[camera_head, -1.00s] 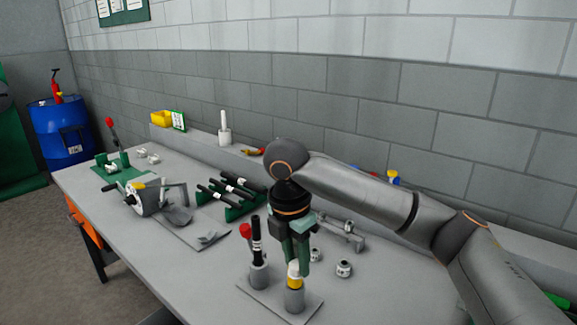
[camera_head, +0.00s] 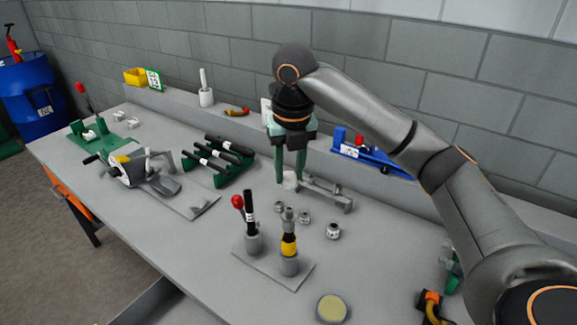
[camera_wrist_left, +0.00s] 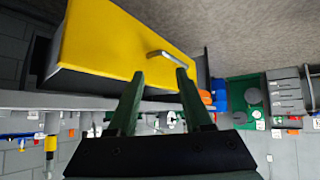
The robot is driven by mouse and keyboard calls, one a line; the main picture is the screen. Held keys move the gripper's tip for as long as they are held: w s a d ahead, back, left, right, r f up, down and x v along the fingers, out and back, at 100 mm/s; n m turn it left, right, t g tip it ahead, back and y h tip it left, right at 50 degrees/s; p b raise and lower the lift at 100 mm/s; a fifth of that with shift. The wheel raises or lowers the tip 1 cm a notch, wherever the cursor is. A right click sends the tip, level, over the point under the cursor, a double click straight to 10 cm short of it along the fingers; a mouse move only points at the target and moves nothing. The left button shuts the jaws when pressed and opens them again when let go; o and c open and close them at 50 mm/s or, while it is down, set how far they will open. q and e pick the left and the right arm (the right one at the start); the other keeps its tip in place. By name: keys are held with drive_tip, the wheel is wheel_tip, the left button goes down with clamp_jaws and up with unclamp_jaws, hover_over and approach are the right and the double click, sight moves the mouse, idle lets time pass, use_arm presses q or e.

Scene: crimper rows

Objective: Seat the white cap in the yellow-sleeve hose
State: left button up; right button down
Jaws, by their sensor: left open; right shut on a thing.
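The yellow-sleeve hose (camera_head: 289,245) stands upright in a grey holder on a small plate, front middle of the head view. A grey fitting (camera_head: 289,216) shows at its top. My right gripper (camera_head: 290,179) is behind and above the hose in the picture, apart from it, with its green fingers pointing down. It is shut on a small whitish piece (camera_head: 290,183), apparently the white cap; its outline blends with the grey tool behind. My left gripper (camera_wrist_left: 157,80) shows only in the left wrist view, open and empty, before a yellow drawer front (camera_wrist_left: 125,45) with a metal handle.
A black hose (camera_head: 249,210) stands beside the yellow-sleeve hose, with a red knob close by. Small metal ferrules (camera_head: 333,231) and a grey tool (camera_head: 325,192) lie behind. A rack of black hoses (camera_head: 215,160) is to the left. A round dish (camera_head: 332,308) is at the front.

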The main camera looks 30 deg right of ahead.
drive_tip(key=shift+f, duration=0.1)
drive_tip(key=b, duration=0.1)
hover_over(289, 208)
drive_tip(key=shift+s+f, duration=0.1)
drive_tip(key=shift+f, duration=2.7)
drive_tip(key=shift+p, duration=0.5)
drive_tip(key=shift+f, duration=1.55)
drive_tip(key=shift+c, duration=2.3)
unclamp_jaws()
